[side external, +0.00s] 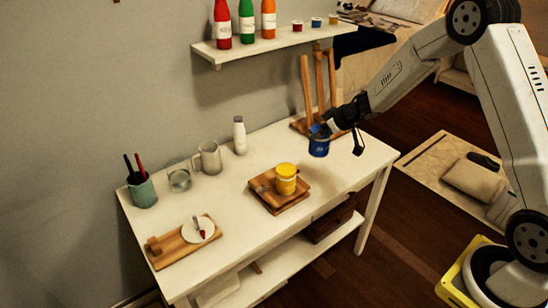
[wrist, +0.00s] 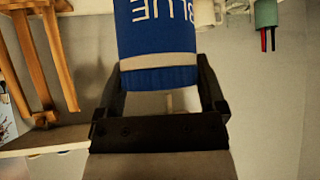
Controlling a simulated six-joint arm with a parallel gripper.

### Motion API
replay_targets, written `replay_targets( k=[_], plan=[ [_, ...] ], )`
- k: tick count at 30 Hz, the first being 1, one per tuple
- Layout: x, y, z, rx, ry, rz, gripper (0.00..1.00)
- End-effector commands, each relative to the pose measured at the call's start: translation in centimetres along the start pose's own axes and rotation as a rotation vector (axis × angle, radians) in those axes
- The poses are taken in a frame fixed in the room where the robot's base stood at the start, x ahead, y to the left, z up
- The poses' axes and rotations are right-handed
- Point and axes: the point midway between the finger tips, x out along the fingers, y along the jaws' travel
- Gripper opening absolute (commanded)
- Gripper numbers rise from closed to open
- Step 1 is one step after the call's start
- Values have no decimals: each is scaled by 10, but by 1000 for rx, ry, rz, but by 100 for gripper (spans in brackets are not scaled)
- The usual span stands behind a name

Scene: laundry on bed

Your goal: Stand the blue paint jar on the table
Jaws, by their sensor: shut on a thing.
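The blue paint jar (side external: 319,146) is in my gripper (side external: 328,128) near the right end of the white table (side external: 345,178), in front of the wooden easel. It looks about upright in the side view; I cannot tell whether its base touches the table. In the wrist view, which is upside down, the jar (wrist: 157,30) fills the top middle with its inverted BLUE label, and its base is out of frame. The two dark fingers of my gripper (wrist: 162,88) are closed on either side of it.
A yellow jar (side external: 286,180) stands on a wooden tray (side external: 292,204) left of the blue jar. The easel (side external: 306,85) is close behind. A white bottle (side external: 239,136), a mug (side external: 209,158) and a pen cup (side external: 142,190) line the back. The table's right front is clear.

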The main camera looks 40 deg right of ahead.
Motion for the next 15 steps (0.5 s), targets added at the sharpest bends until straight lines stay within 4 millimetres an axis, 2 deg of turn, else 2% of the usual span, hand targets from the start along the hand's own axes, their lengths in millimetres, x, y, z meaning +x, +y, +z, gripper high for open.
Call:
replay_targets(
  k=[9,15],
  plan=[
    [-28,23,56,88,1,85,12],
    [-41,30,82,125,1,124,12]
  ],
)
